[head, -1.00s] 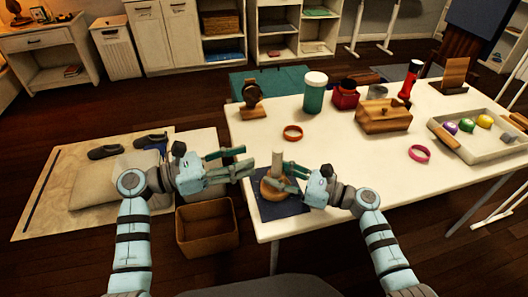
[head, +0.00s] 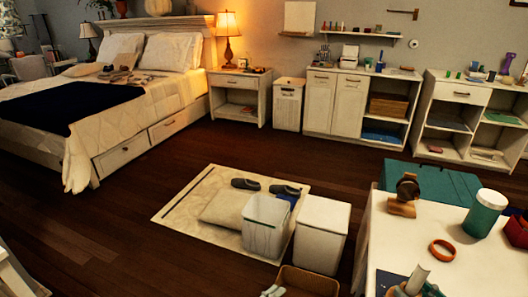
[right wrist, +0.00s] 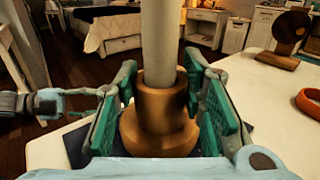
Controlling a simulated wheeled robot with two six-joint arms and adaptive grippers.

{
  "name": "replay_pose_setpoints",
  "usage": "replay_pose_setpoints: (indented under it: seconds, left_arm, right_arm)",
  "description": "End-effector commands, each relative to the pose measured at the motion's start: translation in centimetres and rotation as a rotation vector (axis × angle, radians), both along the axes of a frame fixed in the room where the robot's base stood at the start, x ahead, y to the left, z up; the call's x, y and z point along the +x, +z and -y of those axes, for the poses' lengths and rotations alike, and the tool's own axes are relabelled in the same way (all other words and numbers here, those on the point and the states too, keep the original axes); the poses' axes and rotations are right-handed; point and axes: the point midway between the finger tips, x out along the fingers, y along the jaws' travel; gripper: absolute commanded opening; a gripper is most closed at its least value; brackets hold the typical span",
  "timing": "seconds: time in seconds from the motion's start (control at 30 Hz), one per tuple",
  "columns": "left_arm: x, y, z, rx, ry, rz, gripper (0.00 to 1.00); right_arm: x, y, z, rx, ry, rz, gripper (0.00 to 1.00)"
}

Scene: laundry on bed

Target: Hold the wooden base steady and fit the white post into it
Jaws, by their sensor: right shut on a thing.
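The wooden base (right wrist: 160,125) is a round brown piece with a raised collar, between the fingers of my right gripper (right wrist: 166,105) in the right wrist view. My right gripper is shut on it. The white post (right wrist: 159,40) stands upright with its lower end at the collar opening; how deep it sits is hidden. In the head view, the post (head: 417,279) and part of the base (head: 397,291) show at the bottom edge, with a fingertip beside them. My left gripper (head: 272,291) is mostly cut off at the bottom; its fingers look apart and empty, left of the base.
A dark blue mat (head: 386,279) lies under the base on the white table (head: 395,240). An orange ring (head: 442,250), a headphone stand (head: 402,207) and a green jar (head: 484,213) stand nearby. A brown bin (head: 310,281) and white bins (head: 322,230) are on the floor left of the table.

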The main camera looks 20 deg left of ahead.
Motion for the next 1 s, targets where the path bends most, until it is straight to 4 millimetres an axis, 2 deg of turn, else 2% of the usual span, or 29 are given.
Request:
replay_pose_setpoints:
  seconds: [0.03, 0.07, 0.1, 0.17, 0.2, 0.27, 0.3, 0.4, 0.5, 0.57, 0.63, 0.93, 0.97, 1.0]
  left_arm:
    - [-3.1, -4.6, -1.8, -0.086, 0.105, -0.159, 0.41]
    - [-5.2, -7.2, -3.0, -0.141, 0.176, -0.256, 0.41]
    - [-8.3, -10.5, -4.3, -0.209, 0.273, -0.380, 0.41]
    - [-13.6, -15.0, -6.1, -0.302, 0.422, -0.556, 0.41]
    - [-17.4, -17.5, -7.0, -0.356, 0.522, -0.666, 0.41]
    - [-23.2, -20.6, -8.0, -0.425, 0.670, -0.816, 0.41]
    - [-26.9, -22.2, -8.5, -0.463, 0.761, -0.903, 0.41]
    - [-34.7, -24.5, -9.1, -0.534, 0.960, -1.072, 0.41]
    - [-39.9, -25.4, -9.2, -0.573, 1.093, -1.174, 0.41]
    - [-41.6, -25.5, -9.2, -0.584, 1.137, -1.206, 0.41]
    - [-42.4, -25.6, -9.2, -0.590, 1.162, -1.224, 0.41]
    - [-42.4, -25.6, -9.2, -0.591, 1.162, -1.224, 0.41]
    - [-42.4, -25.6, -9.2, -0.591, 1.162, -1.224, 0.41]
    - [-42.4, -25.6, -9.2, -0.591, 1.161, -1.224, 0.41]
  right_arm:
    - [-0.1, -0.6, 0.1, -0.007, -0.001, -0.010, 0.07]
    - [-0.1, -0.6, 0.1, -0.007, -0.001, -0.010, 0.07]
    - [-0.1, -0.6, 0.1, -0.007, -0.001, -0.010, 0.07]
    - [-0.1, -0.6, 0.1, -0.007, -0.001, -0.010, 0.07]
    - [-0.1, -0.6, 0.1, -0.007, -0.001, -0.010, 0.07]
    - [-0.1, -0.6, 0.1, -0.007, -0.001, -0.010, 0.07]
    - [-0.1, -0.6, 0.1, -0.007, -0.001, -0.010, 0.07]
    - [-0.1, -0.6, 0.1, -0.007, -0.001, -0.010, 0.07]
    - [-0.1, -0.5, 0.1, -0.008, -0.001, -0.009, 0.07]
    - [-0.1, -0.5, 0.1, -0.008, -0.001, -0.009, 0.07]
    - [-0.1, -0.5, 0.1, -0.008, -0.001, -0.009, 0.07]
    - [-0.1, -0.5, 0.1, -0.007, -0.001, -0.009, 0.07]
    - [-0.1, -0.5, 0.1, -0.007, -0.001, -0.009, 0.40]
    - [-0.1, -0.5, 0.1, -0.007, -0.001, -0.009, 0.46]
